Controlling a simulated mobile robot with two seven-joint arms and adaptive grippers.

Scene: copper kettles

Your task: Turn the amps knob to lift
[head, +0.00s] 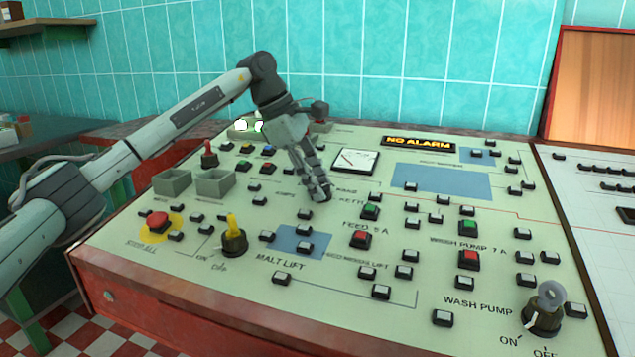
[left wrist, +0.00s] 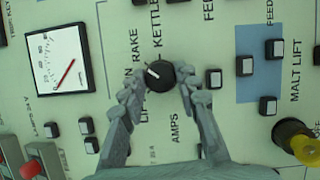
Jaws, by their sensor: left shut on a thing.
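The amps knob (left wrist: 160,78) is a round black knob with a white pointer line, seen in the left wrist view. The line points left and slightly up, toward the side of the RAKE lettering. The LIFT lettering at lower left is partly hidden by a finger. AMPS is printed below the knob. My left gripper (left wrist: 160,92) is shut on the knob, one finger on each side. In the head view my left gripper (head: 322,194) reaches down to the middle of the sloping panel and mostly hides the knob. My right gripper is in neither view.
A white meter (head: 355,160) with a red needle sits just behind the gripper. Raised push buttons, such as a green one (head: 370,211) and a red one (head: 361,239), stand nearby. A yellow-handled switch (head: 233,236) and a red stop button (head: 158,222) are at the front left.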

